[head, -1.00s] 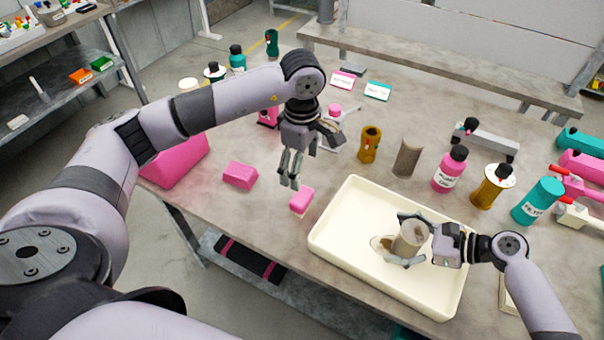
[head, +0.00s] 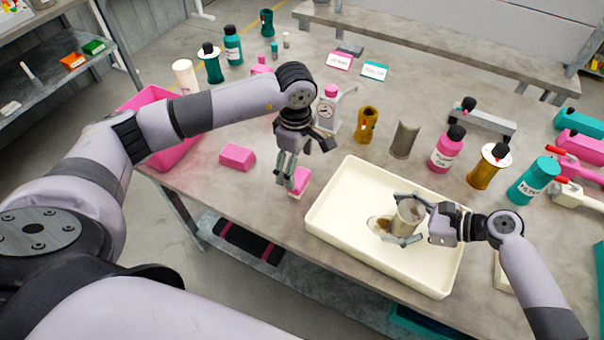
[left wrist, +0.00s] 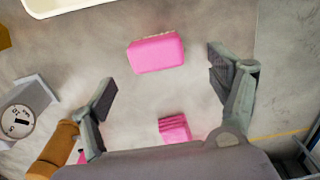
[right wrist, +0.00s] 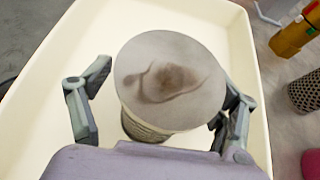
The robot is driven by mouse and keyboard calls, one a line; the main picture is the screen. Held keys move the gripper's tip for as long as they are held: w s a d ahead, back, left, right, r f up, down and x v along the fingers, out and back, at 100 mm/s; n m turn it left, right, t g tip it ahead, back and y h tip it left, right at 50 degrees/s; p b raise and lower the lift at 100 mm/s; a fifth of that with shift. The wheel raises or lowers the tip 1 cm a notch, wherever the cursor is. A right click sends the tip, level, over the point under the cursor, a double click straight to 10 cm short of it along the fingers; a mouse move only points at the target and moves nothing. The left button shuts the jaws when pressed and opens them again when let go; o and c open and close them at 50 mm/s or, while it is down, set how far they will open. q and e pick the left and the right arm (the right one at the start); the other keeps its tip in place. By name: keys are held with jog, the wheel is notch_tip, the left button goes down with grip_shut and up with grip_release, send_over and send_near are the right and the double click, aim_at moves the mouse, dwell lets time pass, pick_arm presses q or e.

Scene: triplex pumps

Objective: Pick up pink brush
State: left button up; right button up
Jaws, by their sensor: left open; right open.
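The pink brush (head: 301,180) lies on the table left of the cream tray, with a pale bristle edge. In the left wrist view the brush (left wrist: 155,53) is ahead of the open fingers. My left gripper (head: 287,184) is open and empty; its fingers partly cover the brush in the head view. It also shows in the left wrist view (left wrist: 165,90). My right gripper (head: 405,218) is open, its fingers on either side of a grey cylinder (head: 411,214) in the tray. The cylinder's stained top shows in the right wrist view (right wrist: 168,80).
A second pink block (head: 238,157) lies left of the brush. The cream tray (head: 330,231) is to its right. A pink bin (head: 176,152) stands at the left edge. Bottles and cylinders stand behind, including an ochre one (head: 366,124).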

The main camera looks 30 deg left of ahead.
aim_at(299, 176)
pick_arm(q)
jog(key=shift+w+d+f, duration=0.1)
jog(key=shift+w+f, duration=0.05)
jog(key=shift+f, duration=1.4)
jog(key=shift+w+d+f, duration=0.1)
jog(key=shift+f, duration=1.45)
jog(key=shift+c, duration=0.2)
jog(key=c, duration=1.3)
jog(key=shift+r, duration=0.15)
notch_tip(299, 176, up, 10)
jog(key=shift+f, duration=0.1)
